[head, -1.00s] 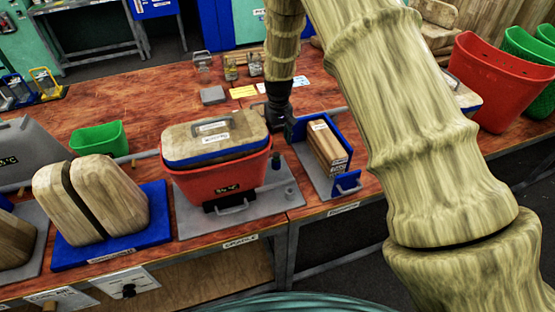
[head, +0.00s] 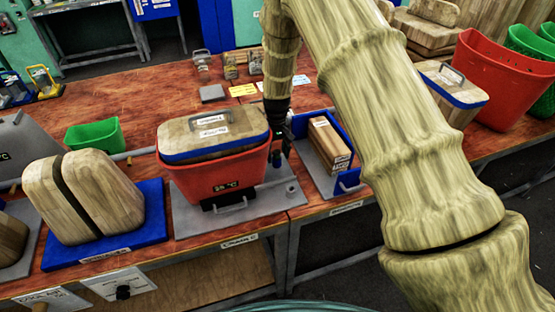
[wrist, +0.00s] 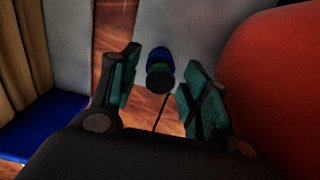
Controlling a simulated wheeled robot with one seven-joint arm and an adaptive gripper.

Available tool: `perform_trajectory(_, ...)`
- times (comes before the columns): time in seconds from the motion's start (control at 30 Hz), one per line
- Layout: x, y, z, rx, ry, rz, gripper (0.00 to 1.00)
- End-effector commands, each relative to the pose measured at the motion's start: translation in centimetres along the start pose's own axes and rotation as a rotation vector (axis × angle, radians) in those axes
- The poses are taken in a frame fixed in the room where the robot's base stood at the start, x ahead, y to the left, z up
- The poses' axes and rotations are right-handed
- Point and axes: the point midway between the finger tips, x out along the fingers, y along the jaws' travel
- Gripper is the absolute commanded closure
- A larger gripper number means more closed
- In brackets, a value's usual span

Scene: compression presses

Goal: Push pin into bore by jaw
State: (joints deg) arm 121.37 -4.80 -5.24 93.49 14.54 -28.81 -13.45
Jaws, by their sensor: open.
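My gripper (head: 284,143) is open, pointing down between the red press bin (head: 214,176) and the blue-edged holder of wooden blocks (head: 328,148). In the wrist view its two teal-padded fingers (wrist: 158,92) are spread apart. A small round piece with blue, green and black bands (wrist: 159,72), perhaps the pin, shows in the gap between the fingertips. I cannot tell whether either finger touches it. A small blue-topped part (head: 276,158) shows beside the bin in the head view. I cannot make out the bore.
The red bin's wall (wrist: 280,80) is close on the right in the wrist view; wooden blocks (wrist: 28,50) and a blue tray (wrist: 45,125) are on the left. A short knob (head: 291,188) stands on the grey plate (head: 250,208). A green bin (head: 94,135) is farther left.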

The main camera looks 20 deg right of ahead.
Motion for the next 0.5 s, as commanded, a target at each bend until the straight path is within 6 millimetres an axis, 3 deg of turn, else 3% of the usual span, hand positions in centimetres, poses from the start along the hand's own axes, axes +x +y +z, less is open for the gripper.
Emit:
perform_trajectory(0.17, -0.03, 0.01, 0.00, 0.001, 0.000, 0.000, 0.54)
perform_trajectory(0.4, -0.03, 0.02, 0.00, 0.001, 0.000, 0.000, 0.97)
perform_trajectory(0.5, -0.05, 0.03, -0.01, 0.001, 0.000, 0.000, 1.00)
